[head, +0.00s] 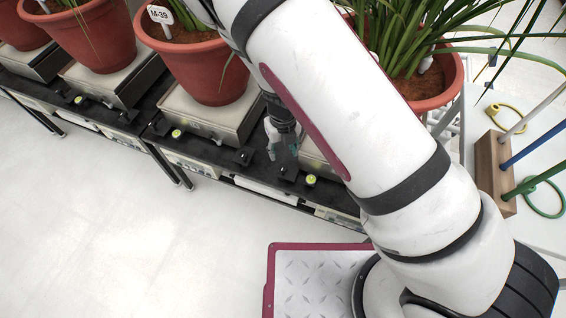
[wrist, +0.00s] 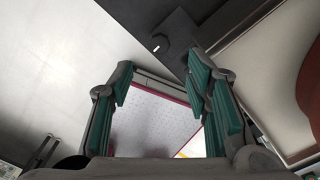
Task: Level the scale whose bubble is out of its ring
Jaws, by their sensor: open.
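Several scales stand in a row on black benches in the head view, each under a potted plant. One scale (head: 210,115) bears the pot labelled M-39. Another scale (head: 318,160) is partly hidden behind my arm. Yellow-green bubble levels show on the front edge, one at the M-39 scale (head: 176,133) and one right of my gripper (head: 311,179). Their bubbles are too small to judge. Black knobs (head: 245,156) sit along the same edge. My gripper (head: 282,144) is open and empty above this edge. In the wrist view a black knob (wrist: 160,46) lies beyond the open fingers.
The M-39 pot (head: 205,65) and a pot at right (head: 435,95) stand close to my arm. A wooden block (head: 493,170) with coloured rods and hoses is at the right. The pale floor (head: 110,220) in front of the benches is clear.

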